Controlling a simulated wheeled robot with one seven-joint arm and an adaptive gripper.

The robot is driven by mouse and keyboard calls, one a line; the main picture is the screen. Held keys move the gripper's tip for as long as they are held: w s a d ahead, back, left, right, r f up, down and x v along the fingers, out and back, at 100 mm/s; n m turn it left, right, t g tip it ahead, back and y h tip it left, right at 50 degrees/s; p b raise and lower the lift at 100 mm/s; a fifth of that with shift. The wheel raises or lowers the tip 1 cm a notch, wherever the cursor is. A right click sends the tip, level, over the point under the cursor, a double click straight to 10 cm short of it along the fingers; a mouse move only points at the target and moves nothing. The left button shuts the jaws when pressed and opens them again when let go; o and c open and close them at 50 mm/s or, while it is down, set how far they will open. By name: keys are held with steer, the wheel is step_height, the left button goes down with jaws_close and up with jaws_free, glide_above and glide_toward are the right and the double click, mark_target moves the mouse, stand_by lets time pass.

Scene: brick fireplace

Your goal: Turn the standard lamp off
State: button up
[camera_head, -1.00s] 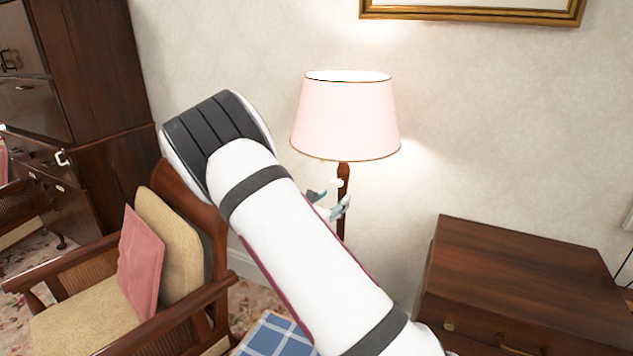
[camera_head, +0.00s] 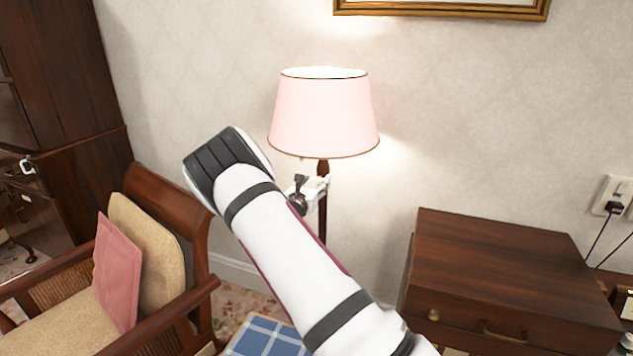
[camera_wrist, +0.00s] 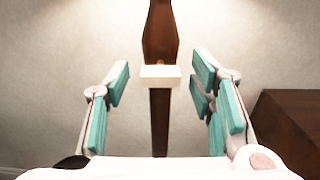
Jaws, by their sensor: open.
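The standard lamp has a pink shade (camera_head: 323,115) and a dark wooden stem (camera_head: 322,215). It is lit, with a bright glow on the wall. In the wrist view the stem (camera_wrist: 159,125) stands upright in the middle, with a small white block (camera_wrist: 160,76), which looks like the switch, across it. My gripper (camera_wrist: 163,82) is open, its teal-padded fingers on either side of the stem and block, with gaps on both sides. In the head view my gripper (camera_head: 310,190) is beside the stem below the shade, its fingers partly hidden.
A wooden armchair with a pink cushion (camera_head: 117,270) stands left, before a dark cabinet (camera_head: 75,170). A blue checked cloth (camera_head: 262,338) lies below my arm. A wooden chest (camera_head: 500,265) stands right of the lamp. A wall socket (camera_head: 613,200) is at far right.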

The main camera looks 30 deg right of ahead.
steer(key=shift+x, duration=0.8)
steer(key=shift+c, duration=0.2)
steer(key=c, duration=1.1)
steer(key=shift+c, duration=0.2)
